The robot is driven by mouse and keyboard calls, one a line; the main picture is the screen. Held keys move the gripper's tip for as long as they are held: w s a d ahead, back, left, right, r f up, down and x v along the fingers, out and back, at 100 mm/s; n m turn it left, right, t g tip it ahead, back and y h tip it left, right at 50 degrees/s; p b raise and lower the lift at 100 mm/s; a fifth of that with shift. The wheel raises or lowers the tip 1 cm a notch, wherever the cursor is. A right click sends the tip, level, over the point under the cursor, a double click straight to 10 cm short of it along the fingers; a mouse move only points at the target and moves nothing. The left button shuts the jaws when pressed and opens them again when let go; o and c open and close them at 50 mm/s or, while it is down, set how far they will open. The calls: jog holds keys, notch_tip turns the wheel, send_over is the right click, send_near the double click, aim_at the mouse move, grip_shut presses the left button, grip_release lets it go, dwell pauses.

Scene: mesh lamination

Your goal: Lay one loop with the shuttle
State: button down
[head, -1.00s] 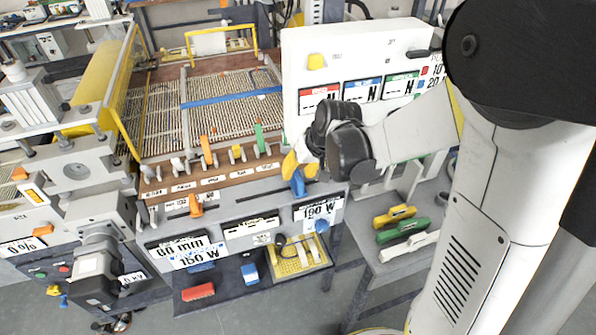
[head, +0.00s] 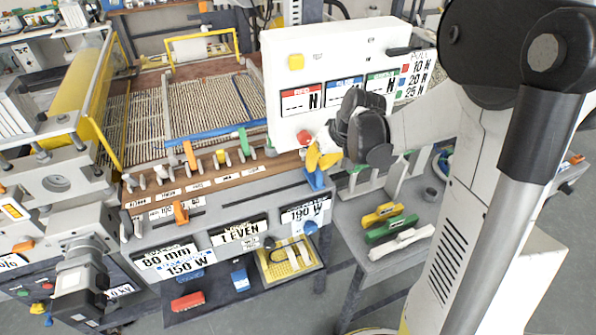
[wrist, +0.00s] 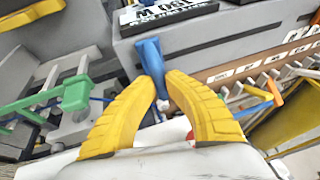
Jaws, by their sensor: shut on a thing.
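My gripper (head: 322,157) has yellow fingers and is shut on a blue lever handle (head: 314,179) at the right end of the console's front. In the wrist view the blue handle (wrist: 150,62) runs between the two yellow fingertips (wrist: 163,98). The mesh bed (head: 205,103) of pale, closely spaced strands lies behind the console. A blue bar (head: 210,134) crosses the bed near its front edge; which part is the shuttle I cannot tell for sure. A display on the console (head: 239,231) appears to read "1 EVEN".
A white box with N displays (head: 345,50) stands close behind my gripper. Orange, yellow and green levers (head: 222,157) line the console to the left. A side table (head: 385,262) at right holds yellow, green and white handles (head: 390,226). A yellow-framed roller press (head: 70,90) stands left.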

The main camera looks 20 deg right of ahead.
jog(key=shift+d, duration=0.25)
jog(key=c, duration=1.5)
grip_release()
jog(key=shift+f, duration=0.1)
jog(key=shift+c, duration=0.2)
jog(key=shift+o, duration=0.7)
jog(key=shift+d, duration=0.2)
jog(key=shift+a, duration=0.1)
jog(key=v, duration=1.2)
jog(key=s+a+f+t+h+b, duration=0.2)
jog(key=s+a+f+b, duration=0.9)
jog(key=s+a+b, duration=0.1)
jog(key=shift+s+a+f, duration=0.2)
jog(key=shift+s+f, duration=0.2)
jog(key=shift+s, duration=0.45)
